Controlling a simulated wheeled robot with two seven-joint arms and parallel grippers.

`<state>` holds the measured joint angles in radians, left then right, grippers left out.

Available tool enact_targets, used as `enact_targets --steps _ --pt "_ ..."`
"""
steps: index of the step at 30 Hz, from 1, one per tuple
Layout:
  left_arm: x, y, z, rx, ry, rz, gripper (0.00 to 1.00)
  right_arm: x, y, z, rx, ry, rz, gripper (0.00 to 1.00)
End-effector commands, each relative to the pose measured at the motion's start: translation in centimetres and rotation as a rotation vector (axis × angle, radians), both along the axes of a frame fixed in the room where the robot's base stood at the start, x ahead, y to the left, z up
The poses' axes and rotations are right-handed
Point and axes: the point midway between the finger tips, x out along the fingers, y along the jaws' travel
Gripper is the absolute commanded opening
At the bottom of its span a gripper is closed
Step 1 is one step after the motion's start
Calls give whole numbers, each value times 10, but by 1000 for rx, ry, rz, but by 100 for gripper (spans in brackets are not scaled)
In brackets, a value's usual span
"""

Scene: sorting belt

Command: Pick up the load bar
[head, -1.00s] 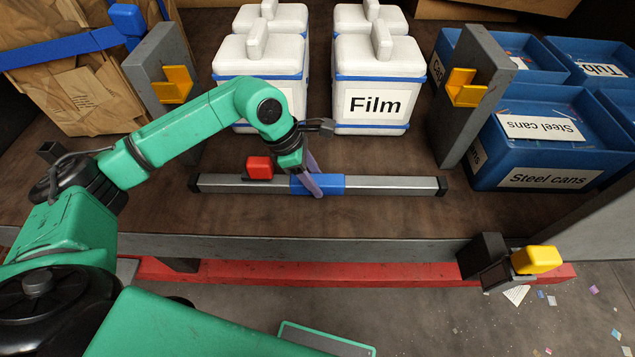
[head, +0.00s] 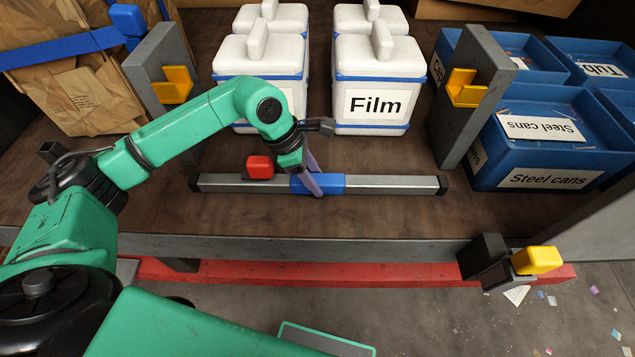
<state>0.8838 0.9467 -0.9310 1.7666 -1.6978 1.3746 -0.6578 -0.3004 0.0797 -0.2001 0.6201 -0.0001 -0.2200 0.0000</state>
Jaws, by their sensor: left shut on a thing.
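The load bar (head: 390,186) is a long grey metal bar with black end caps, a blue sleeve at its middle and a red block on its left part. It lies across the brown deck, roughly level from left to right. My left gripper (head: 312,183) reaches down from above and is shut on the bar at its blue sleeve (head: 333,184). Part of the sleeve is hidden behind the fingers. I cannot tell whether the bar touches the deck. My right gripper is not in the head view.
White lidded boxes, one labelled Film (head: 375,103), stand behind the bar. Grey posts with yellow brackets (head: 466,88) stand on both sides. Blue bins (head: 550,178) are at the right, wrapped brown packages (head: 75,85) at the left. The deck's front edge (head: 330,249) has bare deck before the bar.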

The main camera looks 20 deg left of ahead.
Motion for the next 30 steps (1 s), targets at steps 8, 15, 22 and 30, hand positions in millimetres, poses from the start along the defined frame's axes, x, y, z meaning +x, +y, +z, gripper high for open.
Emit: enact_targets --steps 8,15,22,30 --pt "1 -1 5 -4 -5 -1 0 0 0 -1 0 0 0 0" --pt "1 -1 35 -4 -9 -2 0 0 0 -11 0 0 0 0" --pt "1 -1 109 -5 -12 -3 0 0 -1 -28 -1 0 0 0" --pt "0 -1 182 -4 -4 -2 0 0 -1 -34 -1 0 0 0"
